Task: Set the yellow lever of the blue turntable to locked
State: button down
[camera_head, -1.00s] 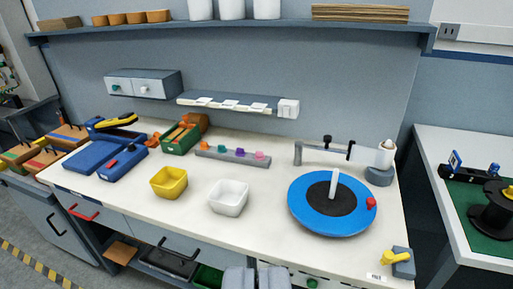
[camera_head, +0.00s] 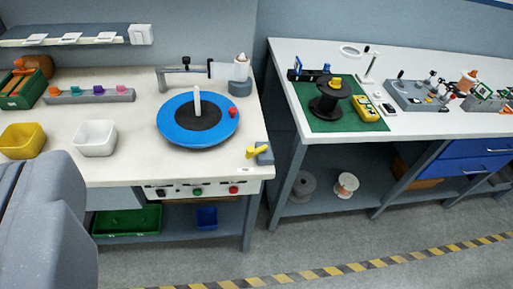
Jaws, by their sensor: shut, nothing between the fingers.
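The blue turntable (camera_head: 172,132) lies flat on the white workbench, with a black centre, an upright white post and a red knob on its rim. The yellow lever (camera_head: 256,152) sits on a small grey block (camera_head: 266,156) at the bench's front right corner, just right of and in front of the turntable. A small label, too small to read, lies in front of it. My gripper (camera_head: 25,168) shows as large grey shapes at the lower left edge, close to the camera. It is shut and empty, well left of the lever and not touching it.
A white bin (camera_head: 96,139) and a yellow bin (camera_head: 22,142) stand left of the turntable. A grey arm with a white cylinder (camera_head: 241,70) stands behind it. A gap separates this bench from a second bench (camera_head: 420,125) on the right. The floor in front is clear.

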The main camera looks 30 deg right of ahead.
aim_at(251, 152)
jog(key=k, duration=0.65)
jog(key=z, duration=0.4)
jog(key=i, duration=1.55)
jog(key=u, duration=0.35)
